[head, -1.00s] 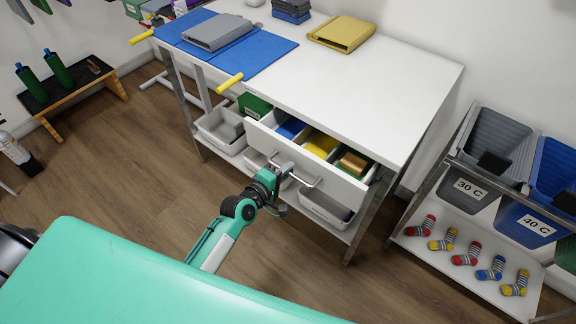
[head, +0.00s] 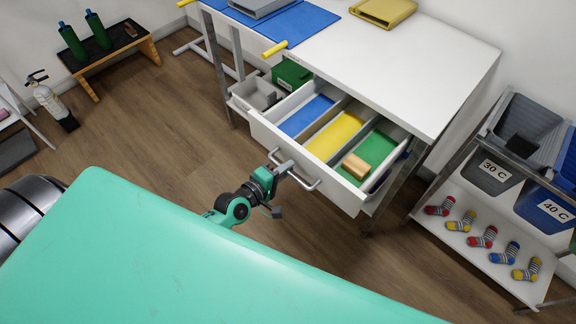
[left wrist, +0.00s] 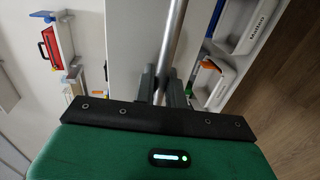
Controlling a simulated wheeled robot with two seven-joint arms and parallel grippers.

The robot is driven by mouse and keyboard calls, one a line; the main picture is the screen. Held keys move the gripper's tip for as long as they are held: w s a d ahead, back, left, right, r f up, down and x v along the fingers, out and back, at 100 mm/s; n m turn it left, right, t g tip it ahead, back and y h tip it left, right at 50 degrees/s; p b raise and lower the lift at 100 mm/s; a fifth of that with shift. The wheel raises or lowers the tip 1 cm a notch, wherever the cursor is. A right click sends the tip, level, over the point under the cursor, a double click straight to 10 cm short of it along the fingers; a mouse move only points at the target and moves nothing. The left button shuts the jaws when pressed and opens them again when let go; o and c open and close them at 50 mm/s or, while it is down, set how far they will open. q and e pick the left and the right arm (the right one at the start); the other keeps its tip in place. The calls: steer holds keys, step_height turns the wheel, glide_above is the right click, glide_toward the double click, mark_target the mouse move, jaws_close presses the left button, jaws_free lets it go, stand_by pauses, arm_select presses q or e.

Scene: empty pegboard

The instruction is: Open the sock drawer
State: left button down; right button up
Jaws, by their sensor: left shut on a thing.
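The sock drawer (head: 300,168) stands well out from under the white table, with its front panel tilted in the head view. Inside are a blue, a yellow and a green compartment, and a tan block (head: 355,166) lies in the green one. My left gripper (head: 281,165) is shut on the drawer's metal bar handle (head: 305,180), near its left end. In the left wrist view the handle (left wrist: 173,45) runs between the two fingers (left wrist: 162,88). My right gripper is not in view.
The white table (head: 420,70) carries a blue mat (head: 310,22) and a yellow folder (head: 383,11). At the right stands a rack with grey and blue bins (head: 545,205) and several striped socks (head: 483,237). Wooden floor (head: 170,125) is clear left of the drawer.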

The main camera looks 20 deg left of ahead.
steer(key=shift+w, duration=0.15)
arm_select(q)
steer(key=c, duration=1.5)
jaws_free()
steer(key=shift+c, duration=0.2)
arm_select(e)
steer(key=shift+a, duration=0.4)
